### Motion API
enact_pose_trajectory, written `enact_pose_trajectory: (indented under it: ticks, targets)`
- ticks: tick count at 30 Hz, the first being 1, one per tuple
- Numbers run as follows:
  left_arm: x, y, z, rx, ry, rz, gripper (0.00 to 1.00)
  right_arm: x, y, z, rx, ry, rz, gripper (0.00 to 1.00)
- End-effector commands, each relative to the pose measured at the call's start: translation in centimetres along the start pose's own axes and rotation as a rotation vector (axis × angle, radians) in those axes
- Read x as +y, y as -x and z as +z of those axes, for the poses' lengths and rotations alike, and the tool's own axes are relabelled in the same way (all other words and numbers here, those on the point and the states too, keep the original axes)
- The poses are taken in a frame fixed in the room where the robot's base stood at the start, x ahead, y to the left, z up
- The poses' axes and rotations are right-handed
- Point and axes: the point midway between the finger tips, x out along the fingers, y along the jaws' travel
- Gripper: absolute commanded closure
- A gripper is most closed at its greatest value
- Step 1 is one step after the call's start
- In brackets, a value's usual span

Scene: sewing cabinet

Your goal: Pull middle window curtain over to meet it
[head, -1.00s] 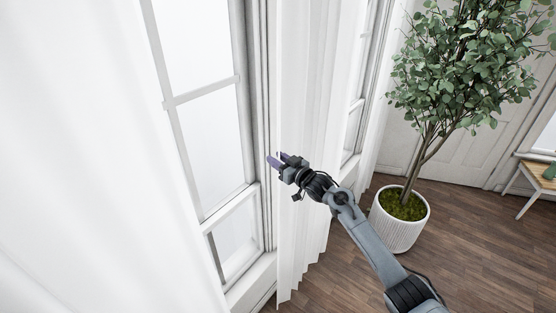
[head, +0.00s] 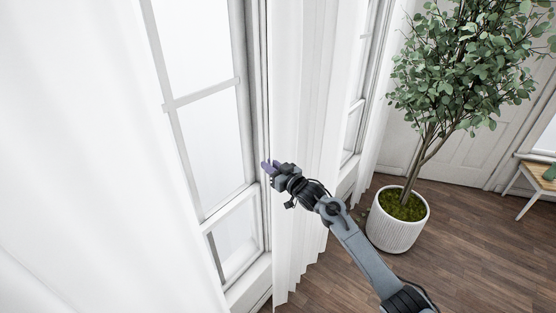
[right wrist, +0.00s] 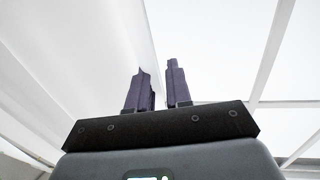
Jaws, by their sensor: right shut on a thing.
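The middle white curtain (head: 306,110) hangs in folds between two windows in the head view. My right gripper (head: 267,166) is at the curtain's left edge, at about mid height. It is shut on that edge. In the right wrist view the two purple fingers of the gripper (right wrist: 158,88) point up, and the curtain (right wrist: 95,50) fills the left side, its edge running down to the fingers. Another white curtain (head: 80,160) covers the left of the head view, with bare window between it and the middle curtain. My left gripper is not in view.
The window (head: 205,130) stands behind the gap between the curtains. A tree in a white ribbed pot (head: 398,222) stands to the right, close to my right arm. Wood floor (head: 480,265) is clear at the lower right. A small wooden table (head: 537,178) is at the far right.

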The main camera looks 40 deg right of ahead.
Motion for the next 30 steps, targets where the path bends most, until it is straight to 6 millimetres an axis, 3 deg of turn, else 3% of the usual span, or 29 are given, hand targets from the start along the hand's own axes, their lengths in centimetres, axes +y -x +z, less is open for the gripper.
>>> enact_pose_trajectory:
  ticks: [1, 9, 18, 24, 30]
  targets:
    - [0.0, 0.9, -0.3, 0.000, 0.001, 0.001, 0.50, -1.8, 0.1, -0.5, 0.001, -0.003, -0.007, 1.00]
    - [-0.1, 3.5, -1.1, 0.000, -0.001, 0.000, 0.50, -10.3, 1.5, -0.4, 0.001, -0.005, -0.008, 1.00]
    - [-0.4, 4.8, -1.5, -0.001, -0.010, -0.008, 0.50, -18.4, 3.0, -0.2, 0.003, -0.004, -0.005, 1.00]
    - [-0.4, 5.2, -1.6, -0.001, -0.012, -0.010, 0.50, -21.6, 3.7, 0.0, 0.004, -0.002, -0.004, 1.00]
    - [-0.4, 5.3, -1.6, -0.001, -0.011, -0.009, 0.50, -22.8, 3.9, 0.1, 0.004, 0.000, -0.002, 1.00]
